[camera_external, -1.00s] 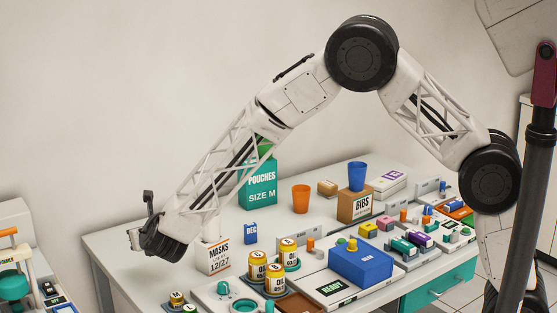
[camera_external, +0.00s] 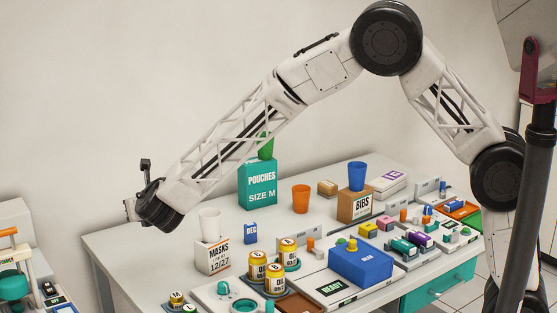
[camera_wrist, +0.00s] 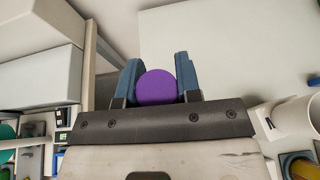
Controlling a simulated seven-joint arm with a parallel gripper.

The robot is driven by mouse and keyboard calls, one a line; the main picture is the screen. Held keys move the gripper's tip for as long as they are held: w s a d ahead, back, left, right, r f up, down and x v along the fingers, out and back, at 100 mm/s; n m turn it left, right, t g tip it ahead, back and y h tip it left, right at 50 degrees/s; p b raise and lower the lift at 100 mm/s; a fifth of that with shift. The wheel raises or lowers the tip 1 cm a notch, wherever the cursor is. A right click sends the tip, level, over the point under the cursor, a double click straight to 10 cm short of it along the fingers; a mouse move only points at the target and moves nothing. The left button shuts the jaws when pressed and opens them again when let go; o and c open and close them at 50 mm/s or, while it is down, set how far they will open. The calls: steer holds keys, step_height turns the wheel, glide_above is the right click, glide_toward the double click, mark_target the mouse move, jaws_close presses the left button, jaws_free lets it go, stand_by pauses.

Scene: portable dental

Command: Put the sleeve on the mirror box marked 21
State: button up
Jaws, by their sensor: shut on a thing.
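My gripper (camera_wrist: 157,82) is shut on a purple round piece (camera_wrist: 157,88), held between its two blue fingers. I cannot tell from its end face whether this is the sleeve. In the external view my gripper (camera_external: 129,209) is at the far left of my arm, raised in the air beyond the table's left part; the held piece is not clearly visible there. Small blocks, one purple (camera_external: 418,239), stand in grey holders at the table's right. I cannot read a 21 on any box, so the mirror box is not identified.
A MASKS box (camera_external: 212,258) with a white cup (camera_external: 209,224) stands nearest my gripper. Bare tabletop (camera_external: 135,250) shows at left.

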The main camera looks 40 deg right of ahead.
step_height(320, 180, up, 8)
steer(key=shift+r, duration=0.2)
steer(key=w+d+m+g+h, duration=0.25)
steer(key=w+d, duration=0.25)
steer(key=d, duration=1.1)
steer(key=w+d+m+g+h, duration=0.1)
steer(key=w+d+m+h, duration=0.35)
steer(key=d, duration=1.15)
steer(key=w+d+m+g+h, duration=0.25)
steer(key=w+d, duration=0.25)
steer(key=d, duration=1.1)
steer(key=m+g+h, duration=0.3)
steer(key=m+g, duration=0.8)
glide_above(391, 178)
step_height(391, 178, down, 11)
steer(key=shift+w+d+f, duration=0.1)
steer(key=shift+d+f, duration=0.05)
steer(key=shift+d, duration=0.05)
steer(key=shift+f, duration=0.15)
steer(key=shift+f, duration=3)
